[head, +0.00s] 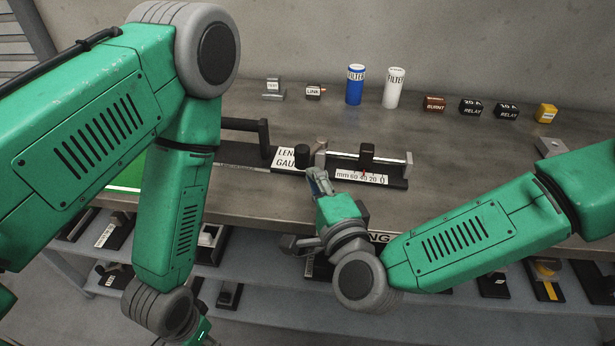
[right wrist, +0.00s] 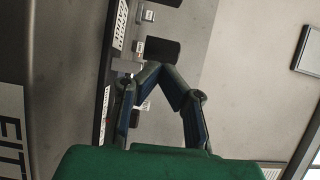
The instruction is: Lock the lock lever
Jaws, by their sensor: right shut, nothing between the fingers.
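The length gauge (head: 230,154) is a long black fixture on the bench in the head view, with a white label, a metal rail and a millimetre scale (head: 362,178). A dark round knob (head: 302,155), a grey upright piece (head: 320,151) and a black slider (head: 367,156) stand on it. I cannot tell which part is the lock lever. My right gripper (head: 313,174) is shut and empty, its tips just in front of the knob and grey piece; contact is unclear. The right wrist view shows its fingers (right wrist: 150,75) beside the gauge. My left gripper's fingers are out of view.
A blue filter (head: 355,86), a white filter (head: 394,88) and several small labelled blocks stand along the back of the bench (head: 460,160). A lower shelf (head: 400,306) holds several dark parts. Bench space behind the gauge is clear.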

